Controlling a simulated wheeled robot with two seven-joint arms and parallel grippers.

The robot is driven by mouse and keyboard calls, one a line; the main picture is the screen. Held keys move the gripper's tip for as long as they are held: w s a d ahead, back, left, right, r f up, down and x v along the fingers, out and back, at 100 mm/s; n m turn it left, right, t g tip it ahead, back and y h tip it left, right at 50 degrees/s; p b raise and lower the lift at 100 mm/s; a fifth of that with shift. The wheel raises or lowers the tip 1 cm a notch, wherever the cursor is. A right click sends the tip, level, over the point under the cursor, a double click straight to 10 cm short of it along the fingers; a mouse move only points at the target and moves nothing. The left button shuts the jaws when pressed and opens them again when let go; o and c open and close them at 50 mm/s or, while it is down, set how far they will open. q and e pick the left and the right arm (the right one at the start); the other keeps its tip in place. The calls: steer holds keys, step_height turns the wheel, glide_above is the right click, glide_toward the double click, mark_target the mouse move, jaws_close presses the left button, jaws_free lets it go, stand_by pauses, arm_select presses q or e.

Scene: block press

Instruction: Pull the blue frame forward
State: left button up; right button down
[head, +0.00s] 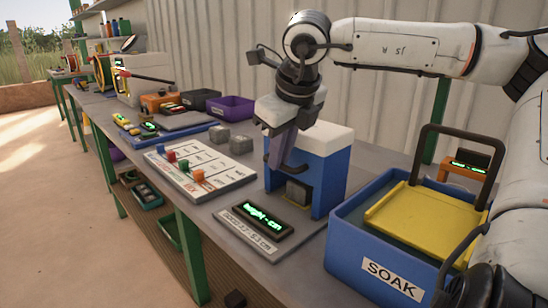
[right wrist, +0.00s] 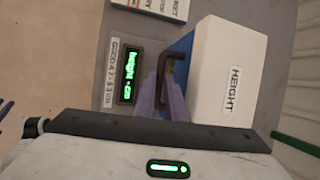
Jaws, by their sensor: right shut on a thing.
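The blue frame (head: 325,180) stands on the bench, with a white top (head: 322,137) labelled HEIGHT in the right wrist view (right wrist: 228,72). A grey block (head: 297,190) sits in its opening. A dark handle (right wrist: 170,60) is on the side facing me. My right gripper (head: 282,155) reaches down in front of the frame; its purple fingers (right wrist: 163,97) are shut on the handle in the right wrist view. My left gripper is not in view.
A "height" display (head: 265,219) lies just in front of the frame. A blue SOAK bin (head: 345,245) with a yellow tray (head: 420,222) stands to the right. A white board with coloured pegs (head: 205,180) and two grey blocks (head: 230,137) are to the left.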

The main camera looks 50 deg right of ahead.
steer(key=shift+a, duration=0.2)
steer(key=c, duration=1.8)
jaws_free()
steer(key=shift+a, duration=0.1)
steer(key=p+v, duration=0.1)
steer(key=v, duration=0.9)
steer(key=shift+r, duration=0.15)
